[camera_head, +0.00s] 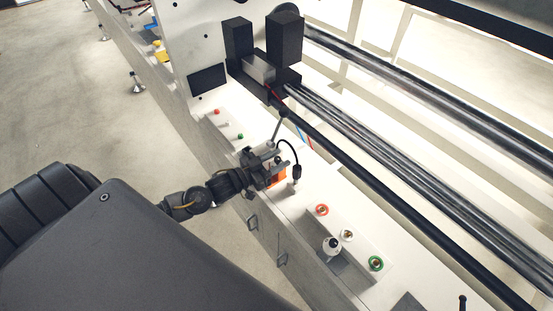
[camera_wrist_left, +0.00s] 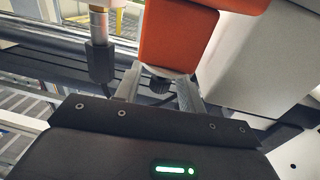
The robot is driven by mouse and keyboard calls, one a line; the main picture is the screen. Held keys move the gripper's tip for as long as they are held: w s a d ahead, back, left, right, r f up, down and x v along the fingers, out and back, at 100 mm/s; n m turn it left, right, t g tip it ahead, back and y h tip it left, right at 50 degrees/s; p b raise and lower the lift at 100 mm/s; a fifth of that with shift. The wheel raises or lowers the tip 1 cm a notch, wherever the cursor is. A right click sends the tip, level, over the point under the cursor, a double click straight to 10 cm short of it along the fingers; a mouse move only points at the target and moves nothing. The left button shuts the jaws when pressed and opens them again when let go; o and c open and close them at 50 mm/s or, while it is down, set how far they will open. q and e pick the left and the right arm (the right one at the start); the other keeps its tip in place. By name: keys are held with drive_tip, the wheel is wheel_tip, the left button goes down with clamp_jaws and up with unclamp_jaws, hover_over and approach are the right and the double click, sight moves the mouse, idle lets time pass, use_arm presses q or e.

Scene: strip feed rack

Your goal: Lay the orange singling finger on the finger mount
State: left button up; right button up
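The orange singling finger (camera_head: 278,183) shows as a small orange patch at the tip of my left gripper (camera_head: 268,174) in the head view. In the left wrist view an orange body (camera_wrist_left: 172,38) stands large at the ends of the left gripper's fingers (camera_wrist_left: 160,88). The two fingers are apart, on either side of its lower end, and a dark knob (camera_wrist_left: 160,85) shows between them. Whether they press on it is not clear. The finger mount cannot be told apart; the left gripper covers that part of the bench. My right gripper is not in view.
The white bench (camera_head: 230,122) carries red and green buttons, a black cable close to the gripper, and a white knobbed part (camera_head: 332,246). Dark rails (camera_head: 400,155) run along behind it. Black blocks (camera_head: 285,40) stand at the far end. A post (camera_wrist_left: 100,45) stands left of the fingers.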

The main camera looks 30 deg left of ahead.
use_arm(q)
drive_tip(key=shift+s+r, duration=0.15)
drive_tip(key=b+v, duration=0.1)
drive_tip(key=v, duration=1)
drive_tip(key=shift+s+a, duration=0.25)
drive_tip(key=shift+s, duration=0.1)
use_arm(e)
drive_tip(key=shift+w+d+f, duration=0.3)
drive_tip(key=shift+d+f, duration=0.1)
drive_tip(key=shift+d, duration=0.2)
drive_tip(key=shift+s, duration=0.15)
